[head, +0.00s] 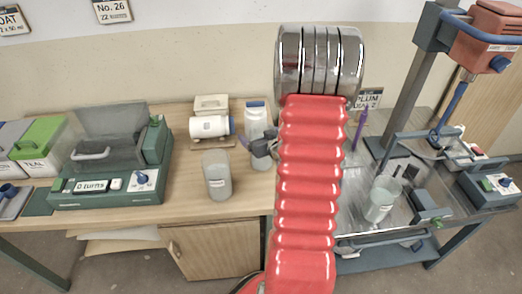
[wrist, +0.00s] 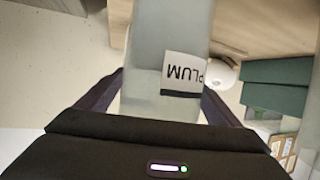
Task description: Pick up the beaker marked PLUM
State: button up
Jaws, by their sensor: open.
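The beaker marked PLUM (wrist: 150,55) fills the middle of the wrist view, its white label upside down. My gripper (wrist: 160,95) is open, with one dark finger on each side of the beaker. Whether the fingers touch it I cannot tell. In the head view my gripper (head: 263,146) is over the wooden bench, left of my red arm. A pale beaker (head: 261,163) shows below it, partly hidden by the gripper; its label cannot be read there.
Another labelled beaker (head: 217,178) stands to the left, near the bench front. A white jar (head: 209,127) lies on its side behind, near an upright white bottle (head: 256,118). A green scale (head: 110,180) stands left. A clear beaker (head: 381,201) stands on the right bench.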

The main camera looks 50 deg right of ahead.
jog(key=shift+c, duration=0.2)
jog(key=c, duration=2.1)
